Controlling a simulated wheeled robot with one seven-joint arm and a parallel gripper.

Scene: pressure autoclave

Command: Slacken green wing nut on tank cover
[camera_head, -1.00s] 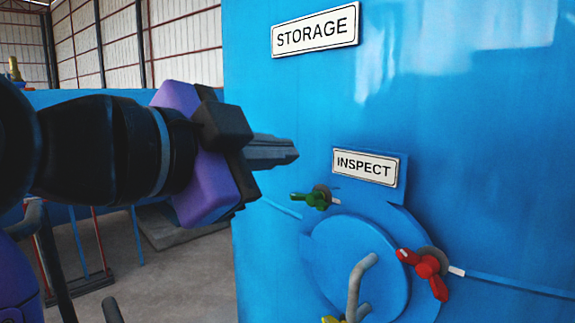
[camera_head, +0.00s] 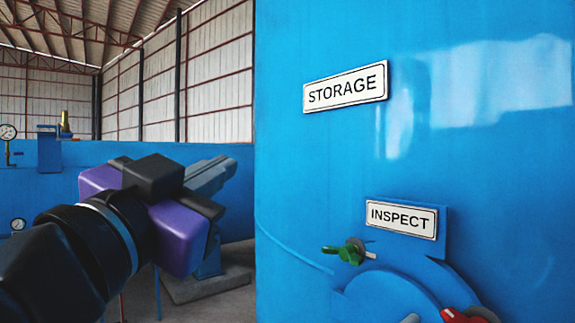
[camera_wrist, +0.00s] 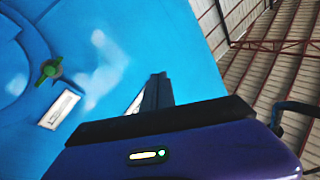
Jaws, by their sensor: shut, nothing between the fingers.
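The green wing nut (camera_head: 344,252) sits at the upper left edge of the round blue tank cover (camera_head: 385,300), just below the INSPECT sign. It also shows in the wrist view (camera_wrist: 49,71), at the left beside the cover's edge. My gripper (camera_head: 222,168) is shut and empty, left of the tank front and higher than the nut, well apart from it. In the wrist view its fingers (camera_wrist: 157,92) point up the picture, off to the right of the nut. A red wing nut (camera_head: 468,315) is partly cut off at the bottom of the head view.
The INSPECT sign (camera_head: 402,219) is fixed above the cover, and the STORAGE sign (camera_head: 346,87) is higher on the tank (camera_head: 480,160). A grey handle (camera_head: 410,318) barely shows at the bottom. Another blue vessel with gauges (camera_head: 60,175) stands behind on the left.

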